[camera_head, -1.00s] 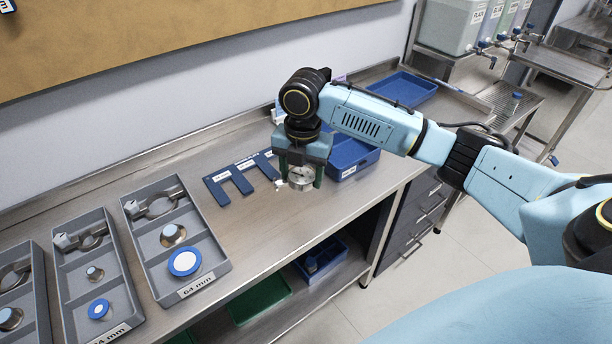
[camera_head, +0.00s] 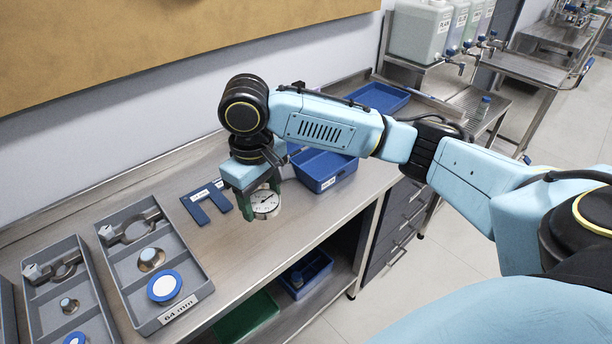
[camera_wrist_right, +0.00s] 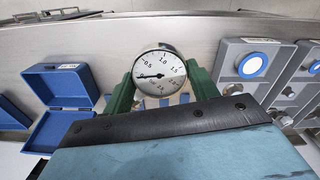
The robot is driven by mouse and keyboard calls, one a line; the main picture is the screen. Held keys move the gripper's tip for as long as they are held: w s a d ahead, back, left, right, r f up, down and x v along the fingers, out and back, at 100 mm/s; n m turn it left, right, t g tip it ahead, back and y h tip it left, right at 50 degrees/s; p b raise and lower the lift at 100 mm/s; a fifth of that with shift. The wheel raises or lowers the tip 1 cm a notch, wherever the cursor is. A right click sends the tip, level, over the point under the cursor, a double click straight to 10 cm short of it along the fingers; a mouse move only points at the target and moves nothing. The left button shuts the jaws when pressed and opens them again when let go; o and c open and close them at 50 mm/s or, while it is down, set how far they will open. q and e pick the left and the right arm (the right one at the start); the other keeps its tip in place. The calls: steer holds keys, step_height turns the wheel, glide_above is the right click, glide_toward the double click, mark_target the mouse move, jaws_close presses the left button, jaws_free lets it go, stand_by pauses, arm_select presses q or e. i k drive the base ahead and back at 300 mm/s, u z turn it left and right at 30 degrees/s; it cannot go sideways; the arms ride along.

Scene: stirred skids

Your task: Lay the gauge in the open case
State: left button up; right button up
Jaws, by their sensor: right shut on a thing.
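The gauge (camera_head: 265,203) is a round metal dial with a white face. My right gripper (camera_head: 260,200) is shut on it and holds it above the steel bench. In the right wrist view the gauge (camera_wrist_right: 159,72) sits between the green fingers, its numbered face toward the camera. The open blue case (camera_head: 322,182) stands on the bench to the right of the gripper, apart from the gauge. It also shows at the left of the right wrist view (camera_wrist_right: 70,88); my arm hides part of it in the head view. My left gripper is out of view.
Grey compartment trays (camera_head: 190,277) with rings and blue-rimmed discs stand on the left of the bench. Flat blue forked plates (camera_head: 208,203) lie beside the gripper. A blue tray (camera_head: 380,97) lies farther back right. Bare steel (camera_head: 240,255) shows along the front edge.

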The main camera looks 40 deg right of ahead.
mark_target(324, 170)
steer(key=u, duration=0.05)
steer(key=k, duration=1.05)
steer(key=z, duration=1.1)
steer(key=i, duration=0.85)
steer(key=u, duration=0.5)
steer(key=i, duration=0.65)
steer(key=u, duration=0.55)
